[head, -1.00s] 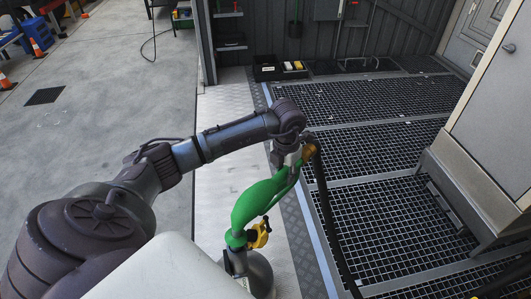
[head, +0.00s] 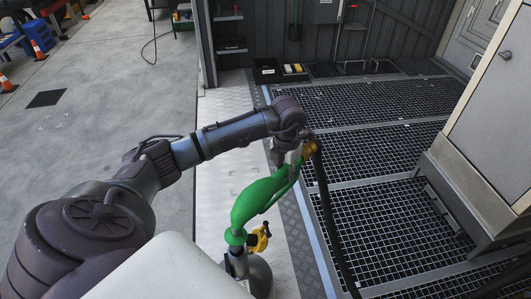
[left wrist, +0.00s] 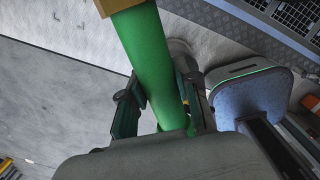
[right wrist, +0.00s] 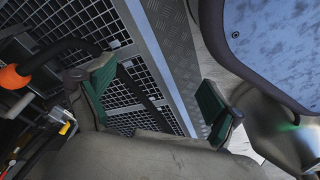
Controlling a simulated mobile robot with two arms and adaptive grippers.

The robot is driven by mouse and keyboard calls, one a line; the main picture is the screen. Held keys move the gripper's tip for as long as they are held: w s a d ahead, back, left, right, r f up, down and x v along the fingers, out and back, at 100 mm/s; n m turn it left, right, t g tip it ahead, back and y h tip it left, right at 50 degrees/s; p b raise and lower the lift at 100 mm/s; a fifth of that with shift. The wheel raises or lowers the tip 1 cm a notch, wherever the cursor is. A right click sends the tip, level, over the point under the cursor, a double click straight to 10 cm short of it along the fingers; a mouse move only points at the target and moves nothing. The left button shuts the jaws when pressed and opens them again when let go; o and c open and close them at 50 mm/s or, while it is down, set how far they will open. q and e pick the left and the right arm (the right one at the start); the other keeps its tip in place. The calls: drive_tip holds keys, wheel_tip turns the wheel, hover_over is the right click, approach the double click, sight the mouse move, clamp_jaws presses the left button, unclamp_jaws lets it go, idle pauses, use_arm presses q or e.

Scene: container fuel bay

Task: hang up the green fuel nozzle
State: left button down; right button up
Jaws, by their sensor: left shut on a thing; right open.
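The green fuel nozzle (head: 262,196) slants from upper right to lower left in the head view. A brown-orange collar and a black hose (head: 327,205) lead off its upper end. My left gripper (head: 290,160) is shut on the nozzle near that collar. In the left wrist view the green nozzle (left wrist: 148,65) passes between the fingers of my left gripper (left wrist: 162,105), with the tan collar at the top edge. My right gripper (right wrist: 160,95) is open, with nothing between its green pads in the right wrist view. I cannot make out a holder for the nozzle.
Dark floor grating (head: 375,135) fills the right, beside a grey cabinet (head: 495,130). A black tray (head: 267,70) stands by the back wall (head: 400,30). A black part with an orange end (right wrist: 18,75) is left of my right gripper. The concrete floor (head: 110,125) has free room.

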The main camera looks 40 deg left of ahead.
use_arm(q)
wheel_tip(320, 180, up, 2)
drive_tip(key=shift+r+p, duration=0.25)
drive_tip(key=shift+p, duration=0.6)
drive_tip(key=shift+r+p, duration=0.5)
drive_tip(key=shift+r, duration=0.25)
use_arm(e)
drive_tip(key=s+d+f, duration=0.1)
drive_tip(key=s+f, duration=0.5)
drive_tip(key=s, duration=0.1)
drive_tip(key=shift+s+d+g, duration=0.15)
drive_tip(key=shift+s+g, duration=0.25)
drive_tip(key=shift+r, duration=0.15)
